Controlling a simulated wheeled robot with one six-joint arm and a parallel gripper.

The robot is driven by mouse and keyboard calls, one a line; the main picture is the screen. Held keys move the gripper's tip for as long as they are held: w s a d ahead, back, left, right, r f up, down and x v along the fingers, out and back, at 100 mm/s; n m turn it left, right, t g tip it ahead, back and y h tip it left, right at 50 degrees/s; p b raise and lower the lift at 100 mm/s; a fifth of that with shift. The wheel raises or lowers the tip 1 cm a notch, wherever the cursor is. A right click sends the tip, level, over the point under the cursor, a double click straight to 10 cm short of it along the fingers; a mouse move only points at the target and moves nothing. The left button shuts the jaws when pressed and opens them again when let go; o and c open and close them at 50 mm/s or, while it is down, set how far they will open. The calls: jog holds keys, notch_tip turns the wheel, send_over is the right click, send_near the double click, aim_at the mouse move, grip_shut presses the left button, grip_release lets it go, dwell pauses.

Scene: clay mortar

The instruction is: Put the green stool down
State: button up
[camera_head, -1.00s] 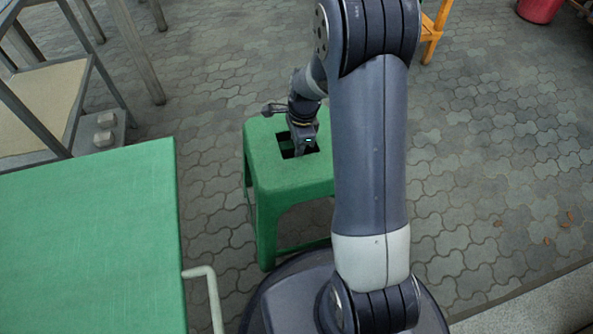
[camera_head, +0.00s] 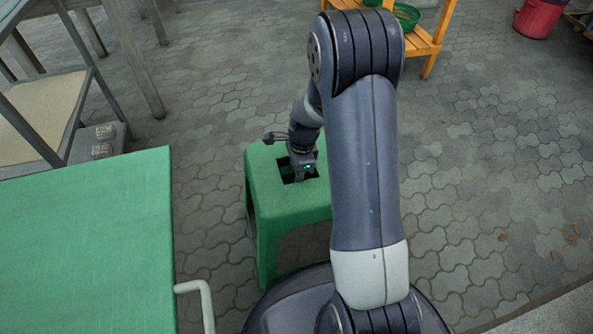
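The green stool (camera_head: 290,203) is upright in the middle of the view, with a square hole in its seat. My gripper (camera_head: 299,177) is at that hole, pointing down into it. Its fingers are mostly hidden in the hole and behind the wrist, so I cannot tell whether they are closed on the seat. The stool's lower right side is hidden behind my arm and base. I cannot tell whether its feet touch the paving.
A green tabletop (camera_head: 85,250) with a pale bent handle (camera_head: 200,300) stands close on the left. A metal frame (camera_head: 40,100) is behind it. An orange wooden stand (camera_head: 425,42) and a red bucket (camera_head: 538,17) are at the back right. Grey paving (camera_head: 490,150) is clear on the right.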

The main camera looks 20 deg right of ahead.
jog(key=o, duration=0.3)
notch_tip(320, 180, up, 12)
jog(key=d+p, duration=0.1)
jog(key=p, duration=0.4)
jog(key=shift+d, duration=0.25)
